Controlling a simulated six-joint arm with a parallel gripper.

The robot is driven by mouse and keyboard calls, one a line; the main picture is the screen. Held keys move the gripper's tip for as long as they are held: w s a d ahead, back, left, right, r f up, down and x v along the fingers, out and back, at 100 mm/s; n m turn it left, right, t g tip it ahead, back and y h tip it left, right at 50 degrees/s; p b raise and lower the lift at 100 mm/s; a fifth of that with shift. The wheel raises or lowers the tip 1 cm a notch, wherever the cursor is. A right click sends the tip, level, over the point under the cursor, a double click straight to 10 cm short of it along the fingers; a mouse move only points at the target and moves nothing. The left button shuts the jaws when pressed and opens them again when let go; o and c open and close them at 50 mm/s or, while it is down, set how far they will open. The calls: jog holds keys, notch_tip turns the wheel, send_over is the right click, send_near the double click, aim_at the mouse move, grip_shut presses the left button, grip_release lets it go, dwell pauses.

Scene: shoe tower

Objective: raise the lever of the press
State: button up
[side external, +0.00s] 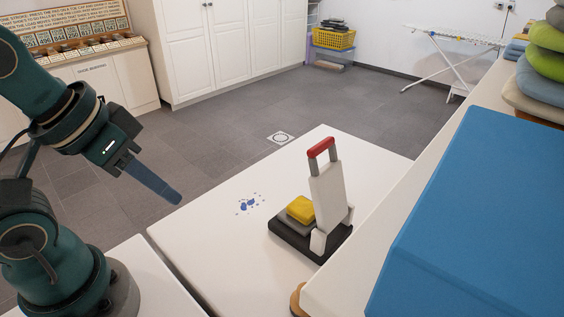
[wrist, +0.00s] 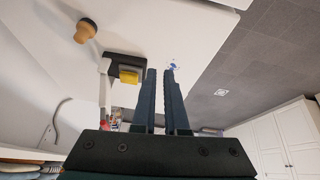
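The press stands on the white table in the side view, with a black base (side external: 285,240), a grey block and a yellow pad (side external: 300,208).
Blue spots (side external: 248,204) mark the table left of the press. A wooden-handled object (wrist: 85,30) stands near the press. A large blue block (side external: 480,200) and stacked cushions (side external: 545,65) are at the right. The table's left part is clear.

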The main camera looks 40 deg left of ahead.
aim_at(332, 137)
jog(key=o, duration=0.4)
notch_tip(332, 137, up, 6)
jog(key=w+d+t+h, duration=0.1)
jog(key=w+d+t, duration=0.2)
jog(key=w, duration=0.3)
jog(key=w+d+n+t+h, duration=0.1)
jog(key=w+d+t, duration=0.1)
jog(key=w+d, duration=0.2)
jog(key=w+d+t, duration=0.3)
jog(key=w+d, duration=0.1)
jog(key=w, duration=0.5)
jog(key=shift+d+f+t+h, duration=0.25)
jog(key=shift+d+t+h, duration=0.05)
jog(key=shift+d+h, duration=0.1)
jog(key=shift+w+a+f+n+t+y, duration=0.1)
jog(key=shift+w+a+n+t+y, duration=0.15)
jog(key=shift+n+t, duration=0.2)
jog(key=shift+a+f+t+y, duration=0.1)
jog(key=shift+t+y, duration=0.45)
jog(key=shift+t, duration=0.1)
jog(key=shift+s+a+r+t+y, duration=0.25)
jog(key=shift+a+t+y, duration=0.1)
jog(key=shift+t+y, duration=0.45)
notch_tip(332, 137, down, 4)
jog(key=shift+a+f, duration=0.15)
jog(key=shift+f, duration=0.05)
jog(key=shift+w, duration=2.6)
